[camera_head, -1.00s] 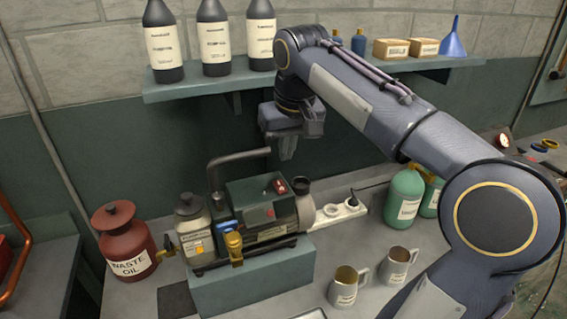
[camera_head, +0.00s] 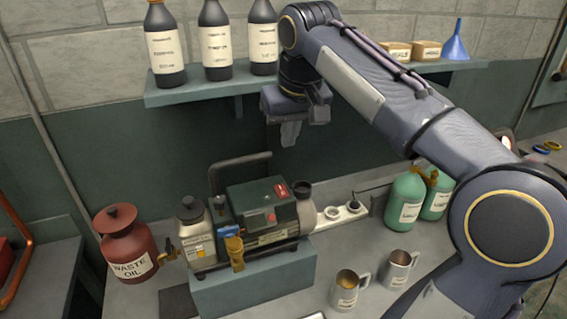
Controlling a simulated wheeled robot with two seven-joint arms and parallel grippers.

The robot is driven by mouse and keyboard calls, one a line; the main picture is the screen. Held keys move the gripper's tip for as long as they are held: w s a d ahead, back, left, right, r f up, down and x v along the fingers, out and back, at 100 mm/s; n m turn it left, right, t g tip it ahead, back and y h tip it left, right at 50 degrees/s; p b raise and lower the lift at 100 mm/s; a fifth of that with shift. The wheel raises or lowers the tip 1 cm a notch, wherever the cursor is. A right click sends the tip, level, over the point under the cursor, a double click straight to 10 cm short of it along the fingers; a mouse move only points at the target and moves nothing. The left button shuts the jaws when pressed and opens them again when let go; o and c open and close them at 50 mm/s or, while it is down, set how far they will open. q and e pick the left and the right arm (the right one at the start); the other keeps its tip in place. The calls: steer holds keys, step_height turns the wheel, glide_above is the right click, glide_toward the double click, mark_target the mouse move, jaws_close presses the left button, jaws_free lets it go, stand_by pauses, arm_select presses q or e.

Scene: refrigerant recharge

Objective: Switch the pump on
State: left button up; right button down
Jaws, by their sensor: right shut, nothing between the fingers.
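The pump (camera_head: 255,222) sits on a grey-green block (camera_head: 255,284) on the bench. It has a dark green box body, a dark carrying handle and a brass fitting at the front. A small red switch (camera_head: 281,190) shows on top of the pump's box, and a round red button is on its front. My right gripper (camera_head: 289,134) is shut and empty, pointing down in the air above and behind the pump, apart from it. My left gripper is not in view.
A red waste oil can (camera_head: 126,244) stands left of the pump. Two metal jugs (camera_head: 349,290) and green cylinders (camera_head: 404,200) stand to the right. A white power strip (camera_head: 346,212) lies behind. A shelf (camera_head: 195,93) with dark bottles (camera_head: 215,42) is above.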

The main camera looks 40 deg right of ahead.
mark_target(279, 186)
steer(key=shift+w, duration=0.15)
steer(key=x, duration=0.7)
steer(key=p+x, duration=0.1)
steer(key=x, duration=0.5)
steer(key=shift+f, duration=0.45)
steer(key=shift+f, duration=0.1)
